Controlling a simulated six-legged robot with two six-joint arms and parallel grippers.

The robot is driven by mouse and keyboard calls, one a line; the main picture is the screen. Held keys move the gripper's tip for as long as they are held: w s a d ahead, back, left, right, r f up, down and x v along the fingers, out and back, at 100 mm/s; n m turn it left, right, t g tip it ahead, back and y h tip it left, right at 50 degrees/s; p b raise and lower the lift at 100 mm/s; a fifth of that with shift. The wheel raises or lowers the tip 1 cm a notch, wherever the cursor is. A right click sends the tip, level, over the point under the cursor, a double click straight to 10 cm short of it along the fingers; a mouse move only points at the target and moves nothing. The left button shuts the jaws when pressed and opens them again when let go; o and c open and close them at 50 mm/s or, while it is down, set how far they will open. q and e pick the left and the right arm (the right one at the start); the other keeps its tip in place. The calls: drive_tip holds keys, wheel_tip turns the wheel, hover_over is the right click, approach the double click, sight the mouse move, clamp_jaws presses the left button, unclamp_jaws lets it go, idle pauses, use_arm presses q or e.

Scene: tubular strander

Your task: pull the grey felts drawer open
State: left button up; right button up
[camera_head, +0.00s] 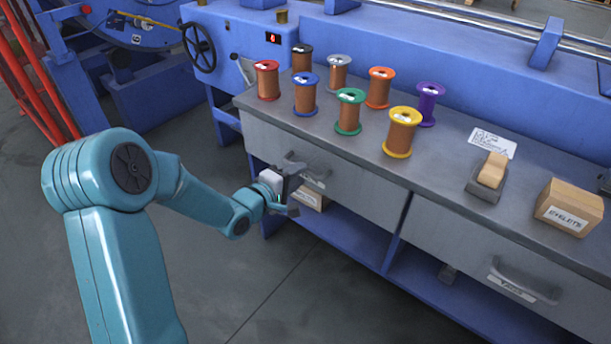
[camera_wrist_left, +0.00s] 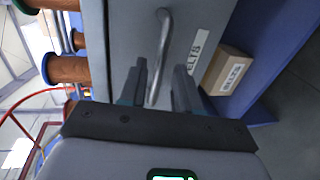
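The grey felts drawer (camera_head: 352,189) is the left drawer under the bench top, and its front looks flush with the bench. In the left wrist view its grey front (camera_wrist_left: 125,40) carries a curved metal handle (camera_wrist_left: 161,45) and a label (camera_wrist_left: 199,37), partly hidden by a finger, with "ELTS" readable. My left gripper (camera_head: 291,188) is at this handle in the head view and covers part of it. In the left wrist view the open fingers (camera_wrist_left: 160,85) lie on either side of the handle's near end, with gaps visible. My right gripper is not in view.
Several wire spools, such as the yellow one (camera_head: 401,132), stand on the bench top (camera_head: 446,155). An eyelets box (camera_head: 569,207) sits at right. A second drawer (camera_head: 458,238) is to the right. A cardboard box (camera_wrist_left: 228,70) lies on the blue shelf below. Floor in front is clear.

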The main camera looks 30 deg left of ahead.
use_arm(q)
drive_tip(key=shift+x, duration=1.75)
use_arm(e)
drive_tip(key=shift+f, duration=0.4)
use_arm(q)
drive_tip(key=shift+d, duration=0.1)
clamp_jaws()
drive_tip(key=shift+s, duration=0.1)
